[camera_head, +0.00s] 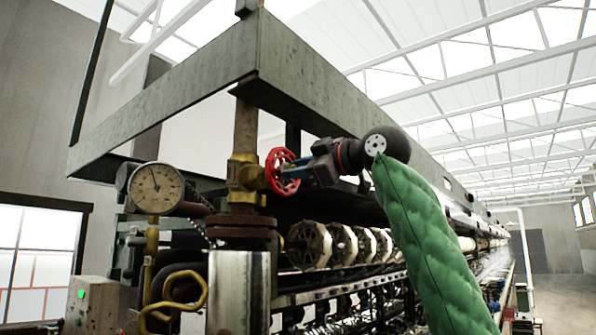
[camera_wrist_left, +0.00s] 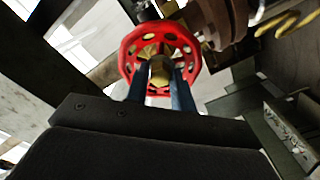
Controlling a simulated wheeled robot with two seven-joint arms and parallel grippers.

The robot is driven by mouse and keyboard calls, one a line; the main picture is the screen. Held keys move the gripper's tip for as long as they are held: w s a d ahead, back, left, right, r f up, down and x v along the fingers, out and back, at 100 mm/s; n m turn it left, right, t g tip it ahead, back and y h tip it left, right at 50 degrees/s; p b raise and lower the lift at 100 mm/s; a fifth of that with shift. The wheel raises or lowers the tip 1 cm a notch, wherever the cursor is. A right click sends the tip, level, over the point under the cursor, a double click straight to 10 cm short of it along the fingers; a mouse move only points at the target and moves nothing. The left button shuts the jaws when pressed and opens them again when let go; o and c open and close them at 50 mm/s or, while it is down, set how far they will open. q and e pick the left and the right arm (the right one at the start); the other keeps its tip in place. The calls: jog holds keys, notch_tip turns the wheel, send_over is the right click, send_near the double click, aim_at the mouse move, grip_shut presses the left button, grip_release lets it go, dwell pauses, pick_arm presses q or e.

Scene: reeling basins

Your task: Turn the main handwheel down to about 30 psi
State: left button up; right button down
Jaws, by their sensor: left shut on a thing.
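The red main handwheel (camera_head: 278,171) sits on a brass valve (camera_head: 244,180) on the upright pipe. My left gripper (camera_head: 290,170) reaches it from the right with blue fingers, its arm in a green sleeve. In the left wrist view the handwheel (camera_wrist_left: 130,52) faces me, with a brass hub (camera_wrist_left: 159,70) between the two fingers (camera_wrist_left: 161,88). The gripper is shut on the handwheel; the exact finger contact is partly hidden. A round pressure gauge (camera_head: 157,187) is left of the valve. Its needle points nearly straight up; the numbers are too small to read. My right gripper is not in view.
A grey steel beam frame (camera_head: 300,80) hangs above the valve and gripper. A row of pale reels (camera_head: 342,244) runs back below my arm. Yellow bent pipes (camera_head: 180,290) and a box with a green light (camera_head: 92,305) stand at lower left.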

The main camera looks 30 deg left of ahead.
pick_arm(q)
jog(key=o, duration=0.8)
jog(key=shift+w, duration=0.1)
jog(key=shift+o, duration=0.2)
jog(key=shift+d+f, duration=0.1)
jog(key=shift+d, duration=0.05)
jog(key=d+b, duration=0.2)
jog(key=d, duration=0.4)
jog(key=shift+s+d, duration=0.3)
jog(key=shift+d, duration=0.1)
